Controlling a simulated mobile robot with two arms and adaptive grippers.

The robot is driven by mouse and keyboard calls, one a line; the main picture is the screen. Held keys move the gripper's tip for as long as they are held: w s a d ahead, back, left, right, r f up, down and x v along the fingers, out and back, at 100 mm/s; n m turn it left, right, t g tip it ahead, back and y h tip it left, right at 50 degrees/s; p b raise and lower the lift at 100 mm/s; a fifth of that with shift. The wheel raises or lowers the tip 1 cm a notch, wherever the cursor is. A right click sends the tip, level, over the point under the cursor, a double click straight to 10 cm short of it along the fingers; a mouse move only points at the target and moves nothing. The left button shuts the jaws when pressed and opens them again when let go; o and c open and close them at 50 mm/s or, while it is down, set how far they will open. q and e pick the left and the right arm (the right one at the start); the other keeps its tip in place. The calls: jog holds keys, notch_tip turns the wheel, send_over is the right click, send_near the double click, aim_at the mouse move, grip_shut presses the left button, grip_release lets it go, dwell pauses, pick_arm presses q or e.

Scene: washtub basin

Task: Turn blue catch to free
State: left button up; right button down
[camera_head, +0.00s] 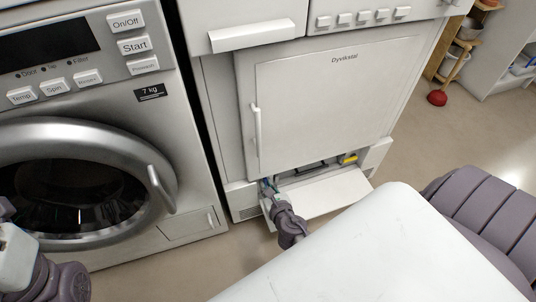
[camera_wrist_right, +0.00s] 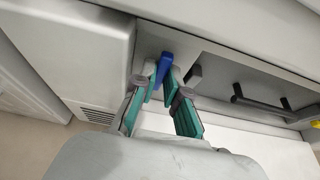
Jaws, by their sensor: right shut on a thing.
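The blue catch (camera_wrist_right: 163,67) shows in the right wrist view at the left end of the opened recess at the bottom of the dryer (camera_head: 330,100). My right gripper (camera_wrist_right: 162,80) has its green-padded fingers around the blue catch and is shut on it. In the head view my right gripper (camera_head: 268,188) reaches into the left side of the low recess, and the catch is mostly hidden there. The lower flap (camera_head: 322,194) is folded down in front of the recess. Part of my left arm shows at the lower left, but its fingers are out of view.
A grey catch (camera_wrist_right: 194,75) and a dark handle (camera_wrist_right: 262,104) sit right of the blue catch. A yellow part (camera_head: 349,158) is at the recess's right end. A washing machine (camera_head: 95,130) stands left.

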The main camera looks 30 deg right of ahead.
dwell(0.5)
jog(key=c, duration=1.2)
grip_release()
jog(key=shift+s, duration=0.1)
jog(key=v, duration=0.8)
